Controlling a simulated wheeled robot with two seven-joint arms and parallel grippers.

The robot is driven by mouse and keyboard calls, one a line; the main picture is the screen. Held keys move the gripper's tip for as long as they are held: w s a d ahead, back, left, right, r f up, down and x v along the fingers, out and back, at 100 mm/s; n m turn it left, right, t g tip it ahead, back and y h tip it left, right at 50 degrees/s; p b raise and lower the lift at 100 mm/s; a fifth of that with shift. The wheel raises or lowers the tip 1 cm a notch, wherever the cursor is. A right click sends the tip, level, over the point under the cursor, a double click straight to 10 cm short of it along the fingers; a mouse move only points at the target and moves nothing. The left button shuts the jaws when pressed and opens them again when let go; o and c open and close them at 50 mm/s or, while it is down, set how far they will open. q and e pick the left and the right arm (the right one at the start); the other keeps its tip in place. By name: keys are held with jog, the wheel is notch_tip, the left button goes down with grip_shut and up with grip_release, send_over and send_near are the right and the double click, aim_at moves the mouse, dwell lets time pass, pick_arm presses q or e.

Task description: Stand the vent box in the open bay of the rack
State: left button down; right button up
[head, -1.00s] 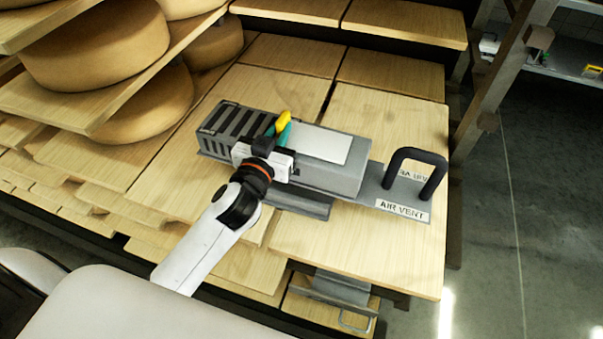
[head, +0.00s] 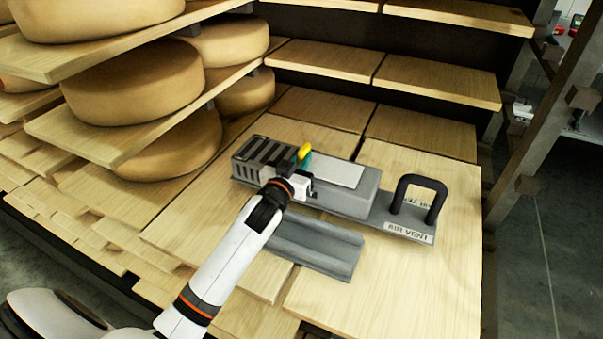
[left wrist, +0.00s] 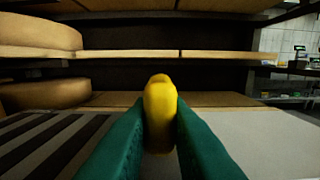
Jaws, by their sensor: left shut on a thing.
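The vent box (head: 352,198) is a long grey box with dark slats at its left end and a pale panel on top. A flat plate with a black loop handle (head: 418,187) and an "AIR VENT" label extends at its right. My left gripper (head: 303,172) is over the top of the box, its teal fingers shut on a yellow knob (left wrist: 160,112). The box is level over the boards; whether it touches them I cannot tell. A grey channel-shaped bracket (head: 318,246) lies in front of it.
Cheese wheels (head: 135,82) fill the rack shelves at left. Bare shelf boards (head: 440,83) run across the back. A rack post (head: 535,140) stands at right, beyond the boards' edge. Bare board (head: 420,290) lies in front of the box at right.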

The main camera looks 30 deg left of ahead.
pick_arm(q)
jog(key=shift+f, duration=1.5)
jog(key=c, duration=1.7)
grip_release()
jog(key=shift+f, duration=0.15)
jog(key=o, duration=0.3)
jog(key=shift+o, duration=0.2)
jog(key=shift+s, duration=0.15)
jog(key=s, duration=1.1)
jog(key=shift+s+d, duration=0.35)
jog(key=shift+s, duration=0.05)
